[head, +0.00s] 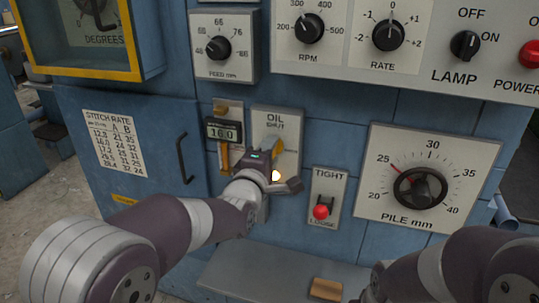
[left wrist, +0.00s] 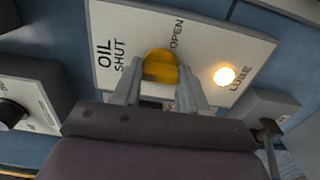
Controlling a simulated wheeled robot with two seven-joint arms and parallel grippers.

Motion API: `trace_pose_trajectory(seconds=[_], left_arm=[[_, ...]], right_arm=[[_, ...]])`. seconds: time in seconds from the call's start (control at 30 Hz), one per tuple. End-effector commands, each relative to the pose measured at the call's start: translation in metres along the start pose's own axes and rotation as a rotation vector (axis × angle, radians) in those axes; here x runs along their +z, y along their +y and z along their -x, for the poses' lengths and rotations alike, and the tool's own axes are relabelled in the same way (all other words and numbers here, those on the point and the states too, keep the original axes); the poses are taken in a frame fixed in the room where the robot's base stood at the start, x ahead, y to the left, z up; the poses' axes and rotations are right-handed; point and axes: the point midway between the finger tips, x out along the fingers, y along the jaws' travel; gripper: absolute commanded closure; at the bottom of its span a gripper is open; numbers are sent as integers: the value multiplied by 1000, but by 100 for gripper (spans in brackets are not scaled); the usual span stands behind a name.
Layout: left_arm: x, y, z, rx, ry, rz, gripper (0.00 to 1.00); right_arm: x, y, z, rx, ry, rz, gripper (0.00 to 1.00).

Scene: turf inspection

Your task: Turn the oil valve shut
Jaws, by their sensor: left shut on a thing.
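The oil valve has a yellow handle (head: 277,146) on a pale plate (head: 291,124) marked OIL and SHUT. In the left wrist view the yellow handle (left wrist: 162,66) sits between the words SHUT and OPEN, and its exact angle is hard to tell. My left gripper (left wrist: 159,80) is shut on this handle, with one finger on each side. In the head view my left gripper (head: 268,157) covers the lower part of the plate and the OPEN mark. My right arm shows at the lower right, but its gripper does not.
A lit LUBE lamp (left wrist: 224,76) sits low on the oil plate. A small 16.0 display (head: 222,132) is close at the left. A TIGHT/LOOSE switch (head: 321,211) and the PILE dial (head: 420,188) are at the right. A grey ledge (head: 255,275) juts out below.

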Motion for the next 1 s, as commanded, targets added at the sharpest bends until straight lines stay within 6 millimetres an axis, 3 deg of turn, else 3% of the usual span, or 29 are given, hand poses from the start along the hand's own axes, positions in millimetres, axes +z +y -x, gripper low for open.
trace_pose_trajectory(seconds=[0.27,0.3,0.37,0.73,0.87,1.0], left_arm=[[0,-1,0,-3,-1,1,88],[0,-1,0,-2,-1,1,48],[0,-1,0,-2,-1,1,32],[0,0,7,-1,0,0,32],[0,1,32,0,-1,0,32],[1,1,72,0,-2,0,32]], right_arm=[[0,0,0,0,0,0,57],[0,0,0,0,0,0,57],[0,0,0,0,0,0,57],[0,0,0,0,0,0,57],[0,0,2,0,0,0,57],[0,0,3,0,0,0,57]])
